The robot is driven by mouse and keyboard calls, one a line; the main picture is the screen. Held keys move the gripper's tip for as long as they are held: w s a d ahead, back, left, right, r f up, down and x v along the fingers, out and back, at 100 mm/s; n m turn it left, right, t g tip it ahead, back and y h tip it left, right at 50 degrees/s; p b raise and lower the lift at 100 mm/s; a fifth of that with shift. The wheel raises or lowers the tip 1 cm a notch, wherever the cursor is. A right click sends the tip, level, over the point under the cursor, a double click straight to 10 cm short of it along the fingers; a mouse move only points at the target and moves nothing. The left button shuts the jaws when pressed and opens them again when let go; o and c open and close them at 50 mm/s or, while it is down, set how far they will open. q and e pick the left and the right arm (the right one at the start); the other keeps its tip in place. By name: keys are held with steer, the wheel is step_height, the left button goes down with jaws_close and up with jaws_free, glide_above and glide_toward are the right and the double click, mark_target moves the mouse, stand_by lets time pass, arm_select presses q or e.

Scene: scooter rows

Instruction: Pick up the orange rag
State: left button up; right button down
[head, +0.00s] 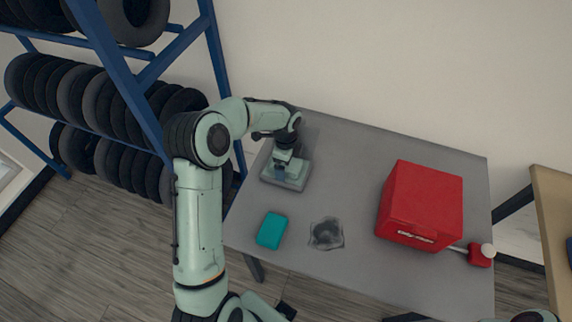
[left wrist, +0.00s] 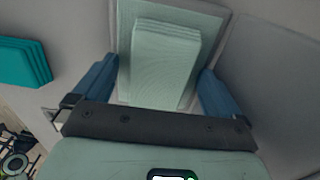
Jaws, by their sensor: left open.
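I see no orange rag in either view. A grey crumpled thing, perhaps a cloth (head: 326,233), lies near the front edge of the grey table. My left gripper (head: 283,172) is over the far left part of the table. It is open above a pale green stepped block (head: 292,181). In the left wrist view the block (left wrist: 165,60) shows between the two blue fingers, which stand apart on either side. I cannot tell whether they touch it. My right gripper is not in view.
A teal block (head: 272,230) lies at the table's left front, and also shows in the left wrist view (left wrist: 22,62). A red box (head: 420,205) stands on the right, beside a red and white tool (head: 480,256). A blue rack (head: 125,80) of tyres stands left.

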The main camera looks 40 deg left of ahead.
arm_select(q)
steer(key=shift+c, duration=0.3)
steer(key=c, duration=1.1)
steer(key=shift+o, duration=0.2)
